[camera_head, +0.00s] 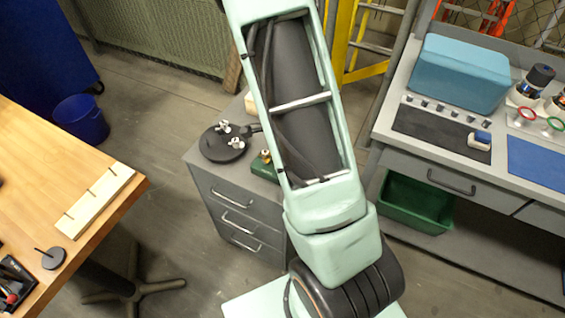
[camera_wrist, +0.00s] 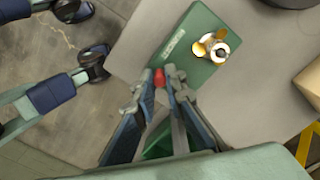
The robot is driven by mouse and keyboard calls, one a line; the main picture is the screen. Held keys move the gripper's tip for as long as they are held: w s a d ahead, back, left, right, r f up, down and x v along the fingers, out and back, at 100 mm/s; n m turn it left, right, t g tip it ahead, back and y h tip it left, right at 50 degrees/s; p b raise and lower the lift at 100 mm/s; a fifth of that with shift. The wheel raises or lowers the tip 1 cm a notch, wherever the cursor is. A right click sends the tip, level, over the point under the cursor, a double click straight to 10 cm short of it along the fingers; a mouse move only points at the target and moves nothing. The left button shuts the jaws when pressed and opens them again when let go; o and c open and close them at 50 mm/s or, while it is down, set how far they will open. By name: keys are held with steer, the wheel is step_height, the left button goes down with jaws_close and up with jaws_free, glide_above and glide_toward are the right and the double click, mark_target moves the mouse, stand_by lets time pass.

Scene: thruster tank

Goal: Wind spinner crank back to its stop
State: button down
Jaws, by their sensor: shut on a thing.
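The spinner is a green block (camera_wrist: 196,50) with a pale label on its face and a brass and white fitting (camera_wrist: 215,47) with a dark centre. It stands on the grey cabinet; part of the green block (camera_head: 264,168) also shows in the head view, beside my arm. A small red knob (camera_wrist: 159,77), seemingly the crank's handle, sits by the block's near edge. My gripper (camera_wrist: 158,80) is shut on this red knob, one fingertip at each side. The crank's arm cannot be made out. In the head view my arm hides the gripper and the knob.
A wooden table (camera_head: 60,150) is at left. A workbench with a blue box (camera_head: 460,72) is at right. A cardboard box (camera_wrist: 309,82) is at the wrist view's right edge.

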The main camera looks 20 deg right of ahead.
steer(key=shift+w+a+m, duration=0.1)
steer(key=shift+w+m, duration=0.05)
steer(key=shift+m, duration=0.35)
steer(key=shift+p, duration=0.3)
steer(key=c, duration=2)
jaws_free()
steer(key=shift+o, duration=0.2)
step_height(320, 180, up, 12)
